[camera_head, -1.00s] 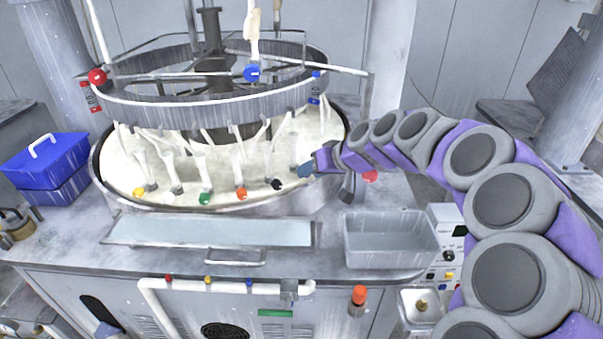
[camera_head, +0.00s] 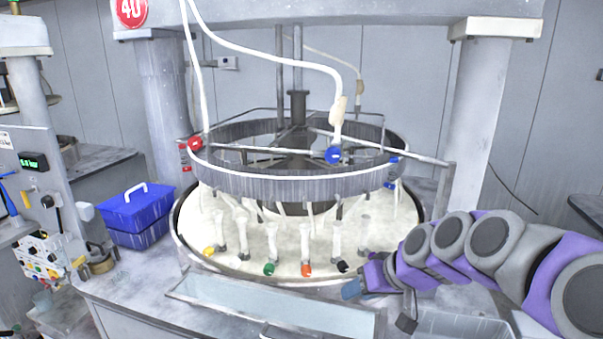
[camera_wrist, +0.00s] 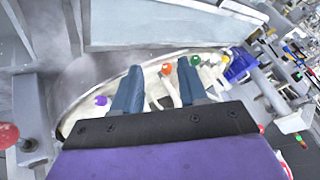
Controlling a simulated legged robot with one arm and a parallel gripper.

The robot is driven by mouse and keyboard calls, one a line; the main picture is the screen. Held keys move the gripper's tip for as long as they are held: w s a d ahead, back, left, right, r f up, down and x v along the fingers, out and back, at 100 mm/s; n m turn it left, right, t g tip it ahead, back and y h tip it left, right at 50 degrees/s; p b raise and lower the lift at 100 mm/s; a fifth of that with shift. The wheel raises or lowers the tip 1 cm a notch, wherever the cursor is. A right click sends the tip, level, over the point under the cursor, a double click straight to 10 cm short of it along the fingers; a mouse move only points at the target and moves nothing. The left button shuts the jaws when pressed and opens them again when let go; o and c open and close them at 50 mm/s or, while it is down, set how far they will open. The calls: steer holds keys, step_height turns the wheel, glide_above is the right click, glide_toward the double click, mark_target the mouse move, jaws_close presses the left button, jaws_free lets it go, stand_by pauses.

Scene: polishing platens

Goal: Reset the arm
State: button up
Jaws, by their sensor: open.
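My gripper (camera_head: 352,289) is at the front right rim of the round polishing machine (camera_head: 300,283), just below the black knob (camera_head: 342,266) in the head view. My arm reaches in from the right with several bends. In the wrist view my gripper (camera_wrist: 160,76) shows two blue-grey fingers spread apart, with nothing held between them. Beyond the fingers, the wrist view shows an orange knob (camera_wrist: 167,69) and a green knob (camera_wrist: 194,60). The head view cannot tell whether my gripper touches the rim.
A blue box (camera_head: 136,208) with a white handle stands left of the machine. A shallow tray (camera_head: 270,306) lies along the front, and a grey bin (camera_head: 465,326) sits at lower right, beside my arm. A control panel (camera_head: 40,200) stands at far left. Pillars flank the machine.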

steer(key=s+a+f+g+h, duration=0.1)
steer(key=s+a+f+g, duration=0.1)
steer(key=s, duration=0.6)
steer(key=s+a+f+g+h, duration=0.1)
steer(key=s+a+f+g, duration=0.15)
steer(key=s, duration=0.55)
steer(key=s+d+f+m+g+h, duration=0.1)
steer(key=s+d+f, duration=0.1)
steer(key=s, duration=0.6)
steer(key=s+d+f+m+g+h, duration=0.1)
steer(key=s+d+f+h, duration=0.1)
steer(key=s, duration=0.6)
steer(key=shift+s+d+g, duration=0.2)
steer(key=shift+s+g, duration=0.15)
steer(key=shift+s, duration=0.05)
steer(key=shift+a, duration=0.25)
